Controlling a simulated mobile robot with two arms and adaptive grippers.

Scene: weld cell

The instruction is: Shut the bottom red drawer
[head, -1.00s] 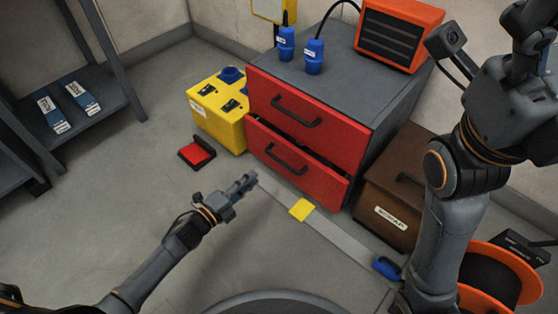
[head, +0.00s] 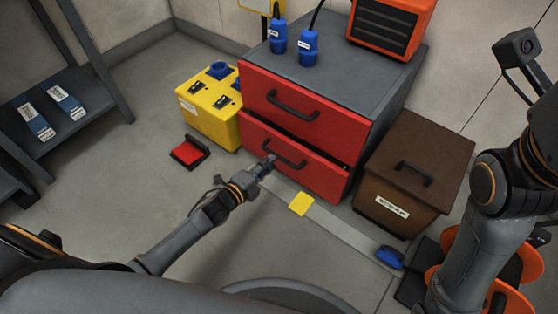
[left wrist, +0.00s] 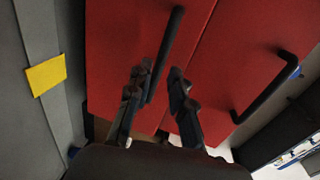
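The bottom red drawer (head: 297,171) of the grey cabinet stands slightly out, with a dark gap along its top edge. Its dark bar handle (head: 284,152) is on the front. My left gripper (head: 268,162) is at the left part of this handle. In the left wrist view the bottom drawer front (left wrist: 118,45) fills the left-middle, and its handle (left wrist: 168,50) runs between the two spread fingers of my left gripper (left wrist: 160,74). The fingers look open; contact with the handle cannot be told. My right arm is at the right edge, its gripper out of view.
The top red drawer (head: 306,104) is above. A yellow box (head: 208,118) stands left of the cabinet, a brown scrap bin (head: 415,170) right. A red pedal (head: 188,152), yellow note (head: 301,203) and blue item (head: 390,257) are on the floor.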

